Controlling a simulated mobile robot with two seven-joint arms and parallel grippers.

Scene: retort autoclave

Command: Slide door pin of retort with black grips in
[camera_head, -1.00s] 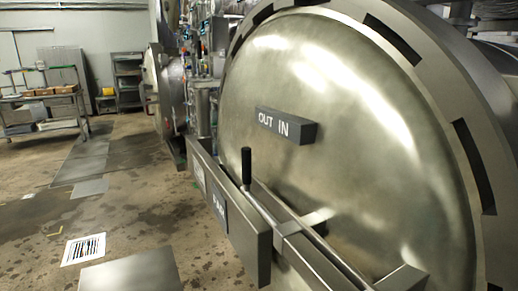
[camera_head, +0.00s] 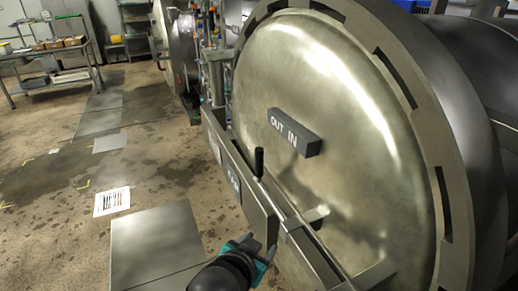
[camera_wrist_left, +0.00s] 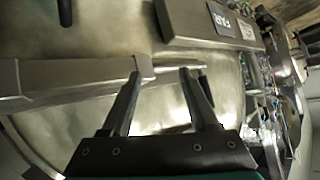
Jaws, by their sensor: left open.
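The large round steel retort door (camera_head: 345,110) fills the right half of the head view. Its door pin (camera_head: 272,194) is a slim metal rod along a bar low on the door. A black upright grip (camera_head: 259,162) stands at its far end. My left gripper (camera_head: 243,243) is below and in front of the rod, apart from the grip. In the left wrist view the open left gripper (camera_wrist_left: 160,78) faces the door's bar (camera_wrist_left: 70,80), with a rod end showing by its fingertips. A black cylinder at the top left there may be the grip. My right gripper is out of view.
An "OUT IN" block (camera_head: 295,131) sticks out from the door above the rod. A labelled steel plate (camera_head: 240,190) stands beside the rod. A floor plate (camera_head: 155,245) and a barcode sheet (camera_head: 112,201) lie on the left. Floor there is clear; a loaded table (camera_head: 50,55) stands far back.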

